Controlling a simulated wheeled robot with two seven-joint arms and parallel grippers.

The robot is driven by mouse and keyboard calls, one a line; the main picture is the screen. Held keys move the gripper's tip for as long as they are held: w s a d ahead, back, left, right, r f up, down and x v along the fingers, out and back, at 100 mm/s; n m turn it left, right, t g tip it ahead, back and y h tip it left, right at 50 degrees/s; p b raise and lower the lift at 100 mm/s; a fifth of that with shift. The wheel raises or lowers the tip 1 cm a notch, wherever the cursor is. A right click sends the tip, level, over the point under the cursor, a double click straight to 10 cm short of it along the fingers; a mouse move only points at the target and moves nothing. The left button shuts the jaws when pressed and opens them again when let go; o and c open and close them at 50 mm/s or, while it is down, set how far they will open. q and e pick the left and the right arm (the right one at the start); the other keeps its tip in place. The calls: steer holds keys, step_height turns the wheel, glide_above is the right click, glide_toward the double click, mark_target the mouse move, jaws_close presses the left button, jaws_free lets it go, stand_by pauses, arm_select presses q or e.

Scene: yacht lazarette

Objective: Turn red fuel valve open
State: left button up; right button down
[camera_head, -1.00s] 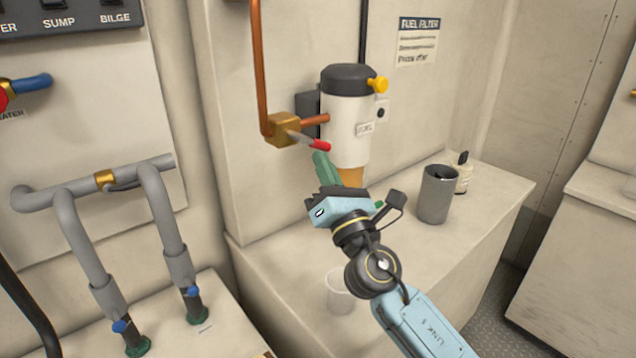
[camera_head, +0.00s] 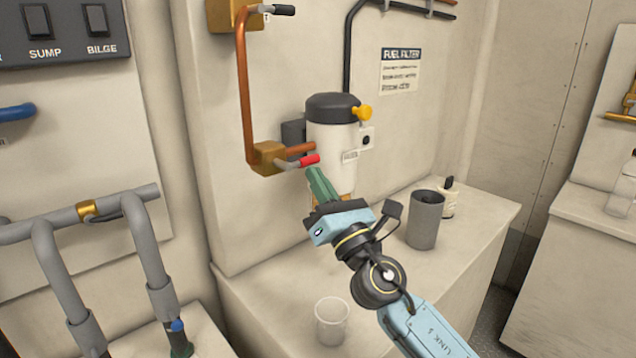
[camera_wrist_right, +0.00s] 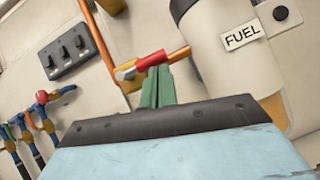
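The fuel valve is a brass block (camera_head: 268,158) on a copper pipe beside the white fuel filter (camera_head: 331,140). Its metal lever has a red grip (camera_head: 309,160) and points right, slightly upward, about in line with the short copper outlet pipe. My right gripper (camera_head: 317,175) reaches up from below, its green fingers close together and seemingly shut. In the right wrist view the red grip (camera_wrist_right: 151,62) lies across the fingertips (camera_wrist_right: 157,74), at or against them. I see no part of it clearly between the fingers. My left gripper is out of view.
A dark grey cup (camera_head: 425,219), a small bottle (camera_head: 449,198) and a clear cup (camera_head: 332,321) stand on the counter. Above is another brass valve (camera_head: 238,14) with a black-tipped lever. A yellow knob (camera_head: 361,113) sticks out of the filter. Grey pipes (camera_head: 62,280) run at left.

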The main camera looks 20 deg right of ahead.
stand_by(0.3)
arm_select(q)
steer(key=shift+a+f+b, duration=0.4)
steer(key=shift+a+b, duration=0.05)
arm_select(e)
steer(key=s+d+f, duration=0.1)
steer(key=s+d, duration=0.1)
steer(key=s, duration=1.2)
steer(key=shift+s+d+f, duration=0.15)
steer(key=shift+d+f, duration=0.15)
steer(key=shift+d, duration=0.05)
